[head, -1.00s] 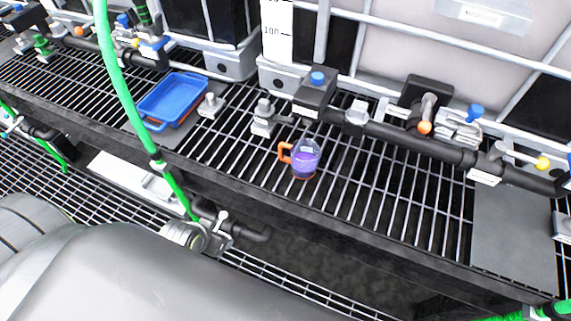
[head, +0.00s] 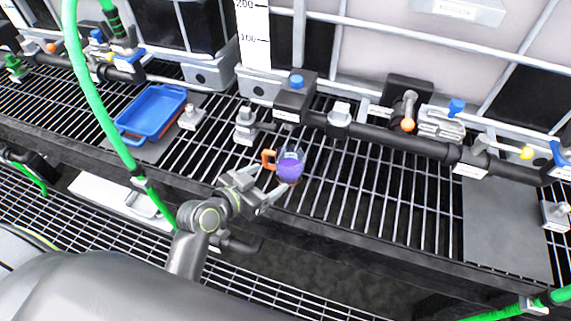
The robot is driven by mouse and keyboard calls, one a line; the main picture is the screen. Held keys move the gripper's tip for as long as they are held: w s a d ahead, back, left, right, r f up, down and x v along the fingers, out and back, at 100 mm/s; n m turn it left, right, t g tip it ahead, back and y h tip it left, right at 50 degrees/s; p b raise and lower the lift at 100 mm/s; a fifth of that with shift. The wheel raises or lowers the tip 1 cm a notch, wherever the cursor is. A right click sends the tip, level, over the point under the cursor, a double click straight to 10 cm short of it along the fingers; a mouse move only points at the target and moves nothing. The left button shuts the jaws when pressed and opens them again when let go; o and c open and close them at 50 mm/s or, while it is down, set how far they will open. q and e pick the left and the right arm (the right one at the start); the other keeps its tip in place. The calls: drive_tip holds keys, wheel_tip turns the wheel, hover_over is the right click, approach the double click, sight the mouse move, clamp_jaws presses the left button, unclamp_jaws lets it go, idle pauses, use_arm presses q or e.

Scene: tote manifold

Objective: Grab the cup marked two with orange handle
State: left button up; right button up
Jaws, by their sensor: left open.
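The cup (head: 290,166) is clear with purple liquid in it and an orange handle (head: 268,159) on its left side. It stands upright on the metal grating below the black pipe. Its marking is too small to read. My left gripper (head: 269,198) is open, just in front of and to the lower left of the cup. Its fingers point toward the cup and handle; whether they touch the cup I cannot tell. My right gripper is not in view.
A blue tray (head: 151,113) sits on the grating at the left. A black pipe (head: 390,136) with valves runs behind the cup. A green hose (head: 97,110) hangs at the left. The grating right of the cup is free.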

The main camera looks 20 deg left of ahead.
sight(281, 171)
use_arm(q)
drive_tip(key=shift+p+x, duration=0.45)
drive_tip(key=shift+x, duration=4)
drive_tip(key=c, duration=0.8)
drive_tip(key=shift+c, duration=0.7)
drive_tip(key=shift+r, duration=0.15)
